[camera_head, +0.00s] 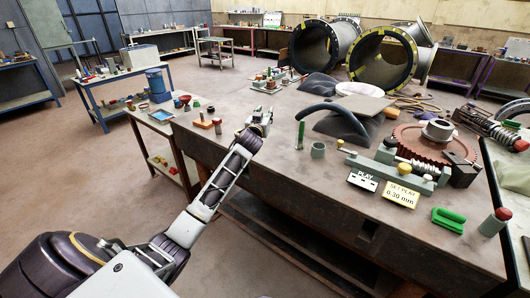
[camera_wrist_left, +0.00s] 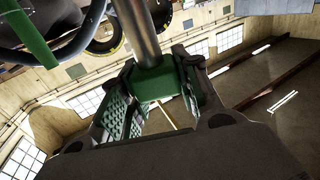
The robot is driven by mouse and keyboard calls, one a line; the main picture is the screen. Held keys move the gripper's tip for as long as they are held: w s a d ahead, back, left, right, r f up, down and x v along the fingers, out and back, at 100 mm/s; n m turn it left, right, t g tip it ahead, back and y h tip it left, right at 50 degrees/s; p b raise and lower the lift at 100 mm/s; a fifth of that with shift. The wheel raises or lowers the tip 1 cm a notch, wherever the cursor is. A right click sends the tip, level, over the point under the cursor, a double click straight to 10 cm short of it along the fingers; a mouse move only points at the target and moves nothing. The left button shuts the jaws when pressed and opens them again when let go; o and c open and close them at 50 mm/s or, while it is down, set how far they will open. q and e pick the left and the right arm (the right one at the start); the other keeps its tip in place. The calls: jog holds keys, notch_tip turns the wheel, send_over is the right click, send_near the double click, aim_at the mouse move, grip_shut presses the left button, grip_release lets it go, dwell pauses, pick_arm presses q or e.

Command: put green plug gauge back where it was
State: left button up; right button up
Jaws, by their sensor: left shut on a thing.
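My left gripper (camera_head: 263,119) is over the near left edge of the workbench, its arm reaching in from the lower left. In the left wrist view its fingers (camera_wrist_left: 158,95) are closed on the green plug gauge, a green grip (camera_wrist_left: 155,84) with a bare steel cylinder (camera_wrist_left: 137,35) sticking out past the fingertips. In the head view the gauge is too small and too hidden by the gripper to make out. My right gripper is not in view.
On the workbench (camera_head: 250,165), a green upright peg (camera_head: 301,132) and a green open cup (camera_head: 318,150) stand right of the gripper. A red-topped piece (camera_head: 217,125) is to its left. The front middle of the bench is clear.

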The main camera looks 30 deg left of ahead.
pick_arm(q)
jog(key=shift+s+r, duration=0.1)
jog(key=shift+r, duration=0.05)
jog(key=shift+f+b, duration=0.3)
jog(key=shift+f, duration=2.3)
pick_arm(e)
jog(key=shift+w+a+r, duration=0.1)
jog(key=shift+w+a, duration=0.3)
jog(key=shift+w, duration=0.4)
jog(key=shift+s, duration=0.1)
